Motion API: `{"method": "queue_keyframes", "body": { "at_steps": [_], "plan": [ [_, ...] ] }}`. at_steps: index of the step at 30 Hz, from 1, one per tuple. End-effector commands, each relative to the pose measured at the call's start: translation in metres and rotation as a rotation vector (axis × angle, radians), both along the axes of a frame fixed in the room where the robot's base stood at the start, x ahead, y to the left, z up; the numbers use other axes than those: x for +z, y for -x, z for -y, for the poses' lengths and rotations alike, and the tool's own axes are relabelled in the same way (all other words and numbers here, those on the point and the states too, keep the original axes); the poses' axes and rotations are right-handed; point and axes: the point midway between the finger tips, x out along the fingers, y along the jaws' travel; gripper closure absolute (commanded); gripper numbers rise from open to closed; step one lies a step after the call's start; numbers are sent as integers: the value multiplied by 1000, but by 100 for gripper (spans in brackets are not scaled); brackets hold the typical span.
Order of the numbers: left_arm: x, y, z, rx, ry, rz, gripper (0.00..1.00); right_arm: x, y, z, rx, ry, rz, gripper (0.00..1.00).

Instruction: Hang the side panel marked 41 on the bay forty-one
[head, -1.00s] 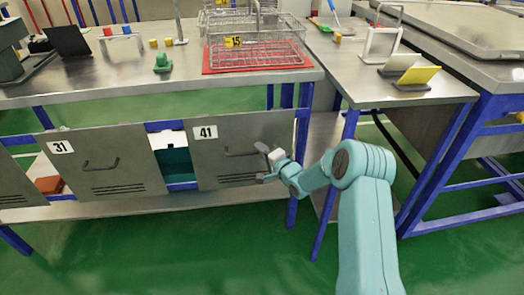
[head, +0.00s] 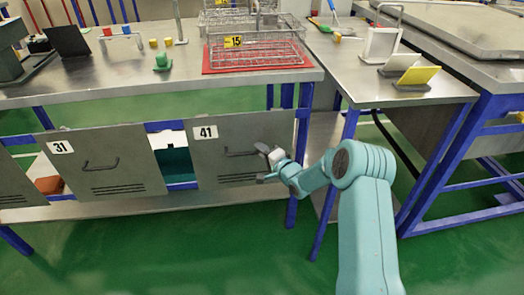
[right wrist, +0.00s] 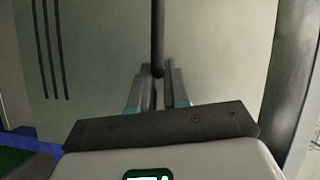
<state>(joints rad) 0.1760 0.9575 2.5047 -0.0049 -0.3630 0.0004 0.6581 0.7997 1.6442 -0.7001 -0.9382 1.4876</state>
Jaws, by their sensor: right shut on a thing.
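The grey side panel marked 41 (head: 222,172) stands upright under the bench edge in the head view, in front of the frame at the right part of the bay. Its dark handle is partly hidden by my right gripper (head: 268,168). The right gripper is shut on the handle (right wrist: 157,40), which runs between the fingers in the right wrist view; the panel's face (right wrist: 210,60) fills the background there. Whether the panel's top edge is hooked on the blue rail cannot be told. My left gripper is not in view.
A panel marked 31 (head: 100,165) hangs to the left, with an opening between the two showing a teal box (head: 175,164). Wire baskets (head: 255,48) and a red mat stand on the bench (head: 110,85). A blue leg (head: 298,150) is close right of the panel. Green floor is clear in front.

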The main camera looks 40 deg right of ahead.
Motion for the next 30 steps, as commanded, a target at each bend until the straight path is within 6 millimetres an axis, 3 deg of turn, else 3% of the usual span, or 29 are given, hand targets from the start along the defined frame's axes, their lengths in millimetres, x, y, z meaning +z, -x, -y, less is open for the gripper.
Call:
{"method": "queue_keyframes", "body": {
  "at_steps": [21,30],
  "plan": [
    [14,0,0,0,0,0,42,33,-1,2,-3,4,11,100],
    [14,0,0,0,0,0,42,35,-1,2,-4,4,12,100]
  ]
}}
